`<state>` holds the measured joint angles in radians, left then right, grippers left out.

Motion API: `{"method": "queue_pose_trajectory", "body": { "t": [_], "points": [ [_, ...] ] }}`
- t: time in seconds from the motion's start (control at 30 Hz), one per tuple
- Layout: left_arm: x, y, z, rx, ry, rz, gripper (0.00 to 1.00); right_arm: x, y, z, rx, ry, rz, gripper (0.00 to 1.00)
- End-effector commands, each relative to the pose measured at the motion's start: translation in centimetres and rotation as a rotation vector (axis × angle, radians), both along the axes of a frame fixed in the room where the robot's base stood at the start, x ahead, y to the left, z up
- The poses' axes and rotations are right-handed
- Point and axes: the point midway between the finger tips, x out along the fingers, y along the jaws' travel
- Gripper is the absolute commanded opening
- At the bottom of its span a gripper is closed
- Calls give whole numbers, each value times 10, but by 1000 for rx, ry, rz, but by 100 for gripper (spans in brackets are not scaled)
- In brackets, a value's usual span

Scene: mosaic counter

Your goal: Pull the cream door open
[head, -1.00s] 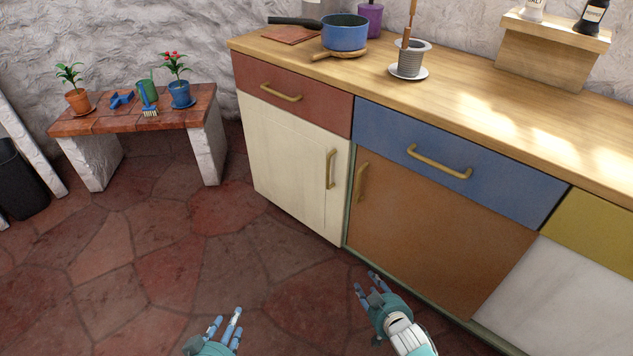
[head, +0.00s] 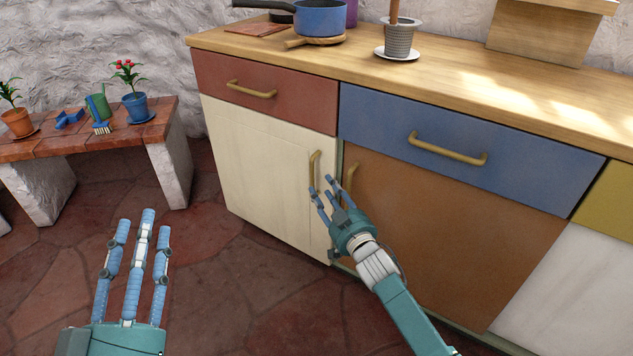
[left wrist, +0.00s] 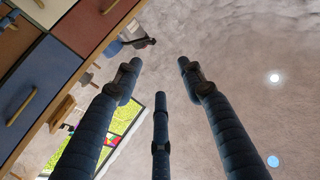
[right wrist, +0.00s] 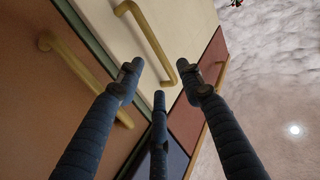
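The cream door (head: 262,175) is closed, under the red drawer, with a vertical brass handle (head: 314,172) near its right edge. My right gripper (head: 325,188) is open in front of the handle's lower part. In the right wrist view the handle (right wrist: 150,42) on the cream door (right wrist: 186,22) lies just beyond my spread fingers (right wrist: 165,85); I cannot tell whether they touch it. My left gripper (head: 135,228) is open and empty above the floor at lower left, away from the door. It also shows open in the left wrist view (left wrist: 158,80).
The brown door (head: 440,230) with its own brass handle (head: 350,185) is directly right of the cream door. A blue drawer (head: 400,115) is above it. A low bench (head: 80,148) with plants stands at left. The floor before the cream door is clear.

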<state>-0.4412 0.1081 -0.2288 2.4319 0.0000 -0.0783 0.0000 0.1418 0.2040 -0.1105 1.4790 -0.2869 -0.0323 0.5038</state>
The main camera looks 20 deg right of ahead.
Motion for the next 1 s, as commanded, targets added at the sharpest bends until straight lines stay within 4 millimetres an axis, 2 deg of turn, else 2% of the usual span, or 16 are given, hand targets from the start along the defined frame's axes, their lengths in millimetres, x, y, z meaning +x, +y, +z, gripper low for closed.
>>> {"method": "queue_pose_trajectory", "body": {
  "t": [0.3, 0.5, 0.7, 1.0],
  "points": [
    [-32, 1, 59, -84, -298, -17, 40, 38, 3, -1, -1, -1, 0, 37],
    [-55, 4, 84, -127, -441, -24, 40, 54, 4, -1, 0, 0, 0, 37],
    [-67, 6, 96, -147, -509, -28, 40, 61, 5, -1, -1, 1, 0, 37],
    [-69, 6, 97, -150, -519, -28, 40, 62, 5, 0, 0, 1, 0, 37]
  ]
}}
